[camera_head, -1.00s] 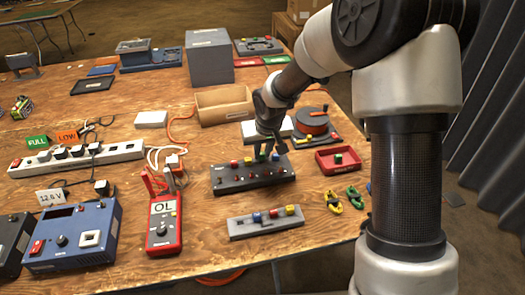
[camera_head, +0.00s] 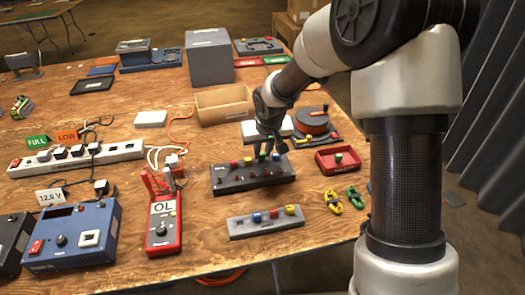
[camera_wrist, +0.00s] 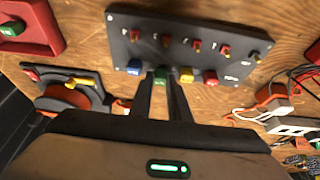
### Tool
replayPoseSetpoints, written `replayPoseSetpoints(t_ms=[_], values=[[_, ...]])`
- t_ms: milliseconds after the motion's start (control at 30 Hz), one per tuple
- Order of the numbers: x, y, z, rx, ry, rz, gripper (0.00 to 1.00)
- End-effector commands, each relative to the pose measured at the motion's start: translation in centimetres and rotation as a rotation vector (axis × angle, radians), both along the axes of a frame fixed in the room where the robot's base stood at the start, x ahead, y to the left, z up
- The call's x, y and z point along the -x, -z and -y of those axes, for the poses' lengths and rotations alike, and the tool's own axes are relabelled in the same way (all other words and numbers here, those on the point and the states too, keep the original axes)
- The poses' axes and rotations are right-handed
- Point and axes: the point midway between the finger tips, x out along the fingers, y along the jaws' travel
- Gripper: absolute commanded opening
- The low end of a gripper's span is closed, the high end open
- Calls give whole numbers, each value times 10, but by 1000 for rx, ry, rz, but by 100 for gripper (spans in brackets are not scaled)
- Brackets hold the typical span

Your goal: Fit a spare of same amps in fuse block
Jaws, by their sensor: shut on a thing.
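The dark fuse block (camera_head: 230,183) stands on the wooden table and also shows in the wrist view (camera_wrist: 180,30). Along one edge it bears a blue fuse (camera_wrist: 134,67), a yellow fuse (camera_wrist: 187,75) and a red fuse (camera_wrist: 210,77). My gripper (camera_wrist: 161,82) is shut on a green fuse (camera_wrist: 161,75) in the row between blue and yellow. Whether this fuse is fully seated is hidden. The grey spares holder (camera_head: 240,232) in front bears a blue (camera_head: 257,217), a red (camera_head: 273,214) and a yellow fuse (camera_head: 290,210). Another green fuse (camera_head: 338,158) lies in the red tray (camera_head: 325,167).
A red multimeter (camera_head: 164,228) stands left of the block. A cable reel (camera_head: 311,122) and an open wooden box (camera_head: 224,107) are behind it. Yellow and green clips (camera_head: 334,202) lie at the right. Bare table surrounds the spares holder.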

Motion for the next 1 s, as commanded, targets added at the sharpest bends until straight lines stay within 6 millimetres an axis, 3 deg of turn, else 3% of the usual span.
replayPoseSetpoints(t_ms=[1000], values=[[0, 9, 0, 0, 1, 0, 0]])
